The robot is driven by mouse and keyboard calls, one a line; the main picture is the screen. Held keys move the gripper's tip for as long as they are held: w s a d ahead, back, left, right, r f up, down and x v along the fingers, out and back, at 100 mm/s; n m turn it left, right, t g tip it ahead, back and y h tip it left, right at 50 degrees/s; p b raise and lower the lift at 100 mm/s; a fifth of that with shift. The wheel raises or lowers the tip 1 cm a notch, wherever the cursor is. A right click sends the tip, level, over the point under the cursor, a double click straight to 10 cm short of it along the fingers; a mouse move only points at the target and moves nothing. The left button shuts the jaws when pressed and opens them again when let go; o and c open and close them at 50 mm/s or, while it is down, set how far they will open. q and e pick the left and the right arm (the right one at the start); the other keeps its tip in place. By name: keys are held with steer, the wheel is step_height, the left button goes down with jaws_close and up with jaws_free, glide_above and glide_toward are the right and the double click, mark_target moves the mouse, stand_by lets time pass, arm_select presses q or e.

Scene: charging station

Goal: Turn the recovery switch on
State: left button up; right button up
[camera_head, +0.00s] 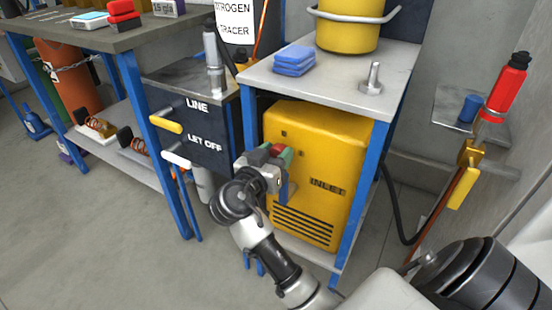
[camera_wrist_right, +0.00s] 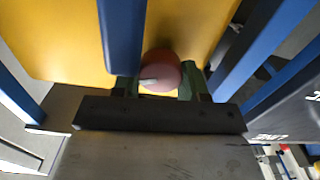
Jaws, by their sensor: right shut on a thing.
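The yellow recovery unit (camera_head: 300,195) stands on the lower shelf of the blue-legged cart and has dark vents on its front. A round red switch knob (camera_head: 278,149) is on its front, mostly hidden by my gripper in the head view. In the right wrist view the knob (camera_wrist_right: 162,72) shows a pale mark at its lower left. My right gripper (camera_head: 272,156) is shut on the knob, with its green fingertips on either side. I cannot tell from the pale mark which position the switch is in. My left gripper is not in view.
The cart top (camera_head: 335,88) holds a yellow cylinder (camera_head: 347,28) and blue cloths (camera_head: 294,60). A dark LINE / LET OFF panel (camera_head: 205,125) with two handles stands to the left. The floor in front is clear.

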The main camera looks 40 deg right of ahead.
stand_by(0.4)
steer(key=o, duration=0.9)
steer(key=shift+o, duration=0.2)
steer(key=shift+a, duration=0.15)
steer(key=p+v, duration=0.1)
steer(key=v, duration=0.9)
steer(key=shift+s+a, duration=0.2)
steer(key=shift+f, duration=0.1)
